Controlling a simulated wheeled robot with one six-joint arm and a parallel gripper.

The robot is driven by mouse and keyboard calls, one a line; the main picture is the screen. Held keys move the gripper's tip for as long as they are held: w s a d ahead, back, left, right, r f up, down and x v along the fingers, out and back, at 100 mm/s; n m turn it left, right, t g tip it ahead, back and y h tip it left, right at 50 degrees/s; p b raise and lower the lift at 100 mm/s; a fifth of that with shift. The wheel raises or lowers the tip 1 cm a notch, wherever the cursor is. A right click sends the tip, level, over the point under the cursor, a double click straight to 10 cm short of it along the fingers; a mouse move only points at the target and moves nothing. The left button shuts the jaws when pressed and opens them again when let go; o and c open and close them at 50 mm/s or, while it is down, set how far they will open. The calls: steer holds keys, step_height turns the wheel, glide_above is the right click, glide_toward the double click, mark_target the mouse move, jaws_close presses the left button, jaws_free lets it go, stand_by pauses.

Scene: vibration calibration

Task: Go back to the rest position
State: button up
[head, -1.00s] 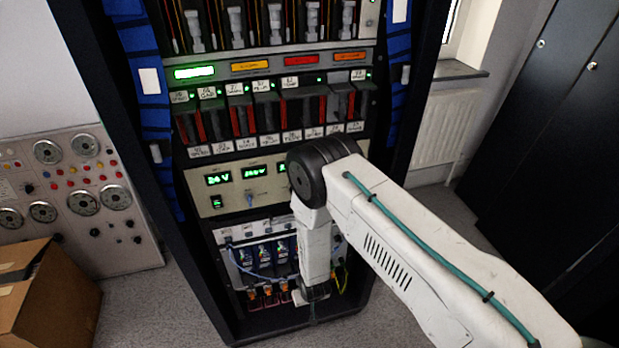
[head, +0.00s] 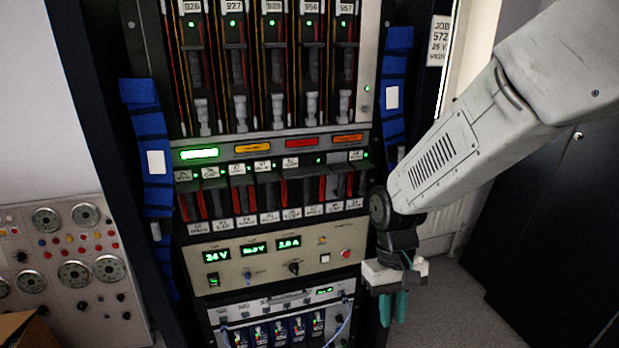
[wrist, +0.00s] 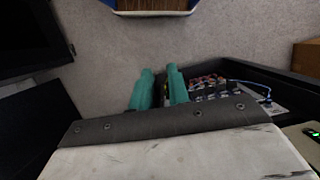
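My gripper (head: 393,318) hangs at the right front of the equipment rack (head: 275,207), pointing down. Its two teal fingers are apart with nothing between them. In the wrist view the gripper (wrist: 161,76) shows the same gap, with grey floor beyond. My arm comes in from the upper right of the head view. The gripper appears clear of the rack, beside the power supply panel (head: 225,277) with its green readouts.
The lower bay with blue modules (head: 278,331) is partly cut off. A gauge panel (head: 70,255) stands at left, with a cardboard box corner (head: 25,330) below. Dark cabinets (head: 535,215) stand at right. Open floor (head: 450,300) lies between rack and cabinets.

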steer(key=s+d+r+m+t, duration=0.1)
steer(key=s+d+r+t, duration=0.1)
steer(key=s+d+r, duration=0.3)
steer(key=s+d+r+m+t, duration=0.1)
steer(key=s+d+r+t, duration=0.1)
steer(key=s+d+r, duration=0.4)
steer(key=s+r, duration=0.4)
steer(key=r, duration=0.2)
steer(key=shift+r+m+t, duration=0.3)
steer(key=shift+m+t, duration=0.1)
